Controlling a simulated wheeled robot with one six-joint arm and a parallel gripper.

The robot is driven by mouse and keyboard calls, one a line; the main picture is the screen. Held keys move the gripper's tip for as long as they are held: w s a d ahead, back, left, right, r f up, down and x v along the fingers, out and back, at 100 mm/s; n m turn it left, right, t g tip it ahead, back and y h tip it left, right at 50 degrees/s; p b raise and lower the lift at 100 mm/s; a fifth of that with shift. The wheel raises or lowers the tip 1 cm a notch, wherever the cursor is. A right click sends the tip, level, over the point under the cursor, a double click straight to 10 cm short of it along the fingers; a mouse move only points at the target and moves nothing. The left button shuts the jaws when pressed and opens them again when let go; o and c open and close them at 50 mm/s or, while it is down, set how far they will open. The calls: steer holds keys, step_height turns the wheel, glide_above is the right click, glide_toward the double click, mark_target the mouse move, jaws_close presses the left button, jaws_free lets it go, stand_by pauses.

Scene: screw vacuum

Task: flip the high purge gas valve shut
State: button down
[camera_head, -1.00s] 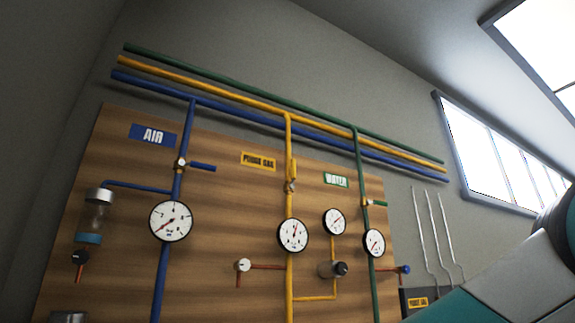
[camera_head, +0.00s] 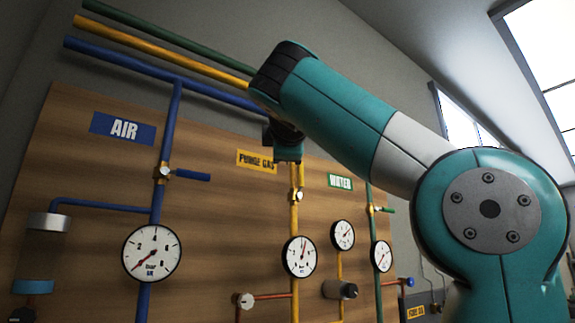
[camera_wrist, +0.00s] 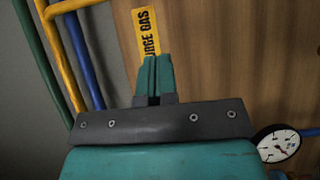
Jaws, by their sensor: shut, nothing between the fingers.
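The high purge gas valve (camera_head: 298,194) sits on the yellow pipe below the yellow purge gas sign (camera_head: 257,161) in the head view. Its yellow handle (camera_head: 300,172) points up along the pipe, and its upper end is partly covered by my arm. My gripper (camera_wrist: 155,58) is shut and empty in the wrist view, its teal fingers in front of the lower end of the purge gas sign (camera_wrist: 146,30). The valve cannot be made out in the wrist view. In the head view the arm's end is just above the valve; contact cannot be told.
The blue air valve (camera_head: 164,173) is to the left and the green water valve (camera_head: 374,209) to the right. Gauges hang below, including the purge gas gauge (camera_head: 299,256). Horizontal pipes (camera_head: 160,68) run along the top.

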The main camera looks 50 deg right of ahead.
mark_target(300, 179)
steer(key=shift+s+d+r, duration=0.1)
steer(key=shift+s+d, duration=0.1)
steer(key=shift+d, duration=0.05)
steer(key=shift+d, duration=0.1)
steer(key=shift+s+d+p+x, duration=0.35)
steer(key=shift+p+x, duration=0.05)
steer(key=shift+x, duration=1.7)
steer(key=shift+s+d+p+x, duration=0.35)
steer(key=shift+s+p+x, duration=0.05)
steer(key=shift+x, duration=1.7)
steer(key=shift+s+d+p+x, duration=0.35)
steer(key=shift+p+x, duration=0.05)
steer(key=shift+x, duration=1.7)
